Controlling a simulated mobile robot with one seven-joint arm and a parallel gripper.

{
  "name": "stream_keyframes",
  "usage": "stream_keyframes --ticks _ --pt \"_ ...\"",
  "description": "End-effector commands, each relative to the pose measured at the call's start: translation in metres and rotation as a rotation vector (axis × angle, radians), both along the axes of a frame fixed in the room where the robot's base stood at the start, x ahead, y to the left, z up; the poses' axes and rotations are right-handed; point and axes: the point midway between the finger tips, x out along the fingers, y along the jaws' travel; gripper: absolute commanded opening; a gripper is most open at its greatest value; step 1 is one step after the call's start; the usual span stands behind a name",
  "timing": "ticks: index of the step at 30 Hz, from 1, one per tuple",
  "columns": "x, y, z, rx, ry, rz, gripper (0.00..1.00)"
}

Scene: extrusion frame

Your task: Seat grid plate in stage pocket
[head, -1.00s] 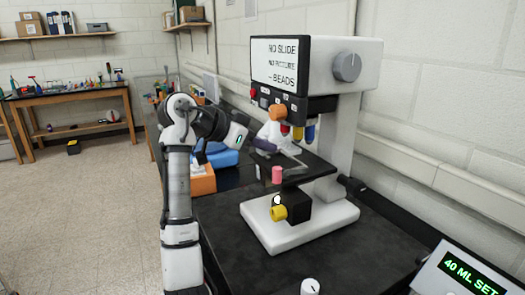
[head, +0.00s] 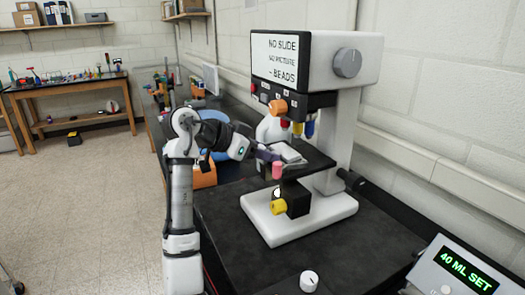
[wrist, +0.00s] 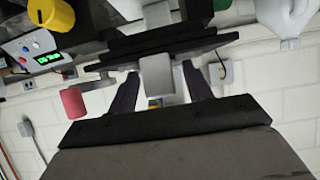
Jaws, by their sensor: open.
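The microscope's dark stage (head: 312,160) stands out from its white column in the head view, and its edge crosses the wrist view (wrist: 165,43). A pale grey flat piece (head: 290,153) shows by the stage's far left; I cannot tell if it is the grid plate or whether it lies on the stage. My gripper (head: 270,154) is at the stage's left side, pointing right. Its dark purple fingers stand apart in the wrist view (wrist: 160,92), with a light grey block showing between or beyond them. I see no clear contact. The stage pocket cannot be made out.
A pink cylinder (head: 277,171) is at the stage's near left corner, close to my fingers. A yellow knob (head: 279,207) sits below it. Coloured objectives (head: 298,129) hang above the stage. The black bench in front of the white base (head: 300,222) is mostly clear.

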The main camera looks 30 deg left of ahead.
Motion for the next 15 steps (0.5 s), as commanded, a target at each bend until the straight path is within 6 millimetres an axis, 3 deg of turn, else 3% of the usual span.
stream_keyframes --ticks 7,15 --pt "-0.015 0.009 0.008 0.002 -0.003 0.002 0.5" --pt "-0.059 0.034 0.035 0.002 -0.003 0.002 0.5"
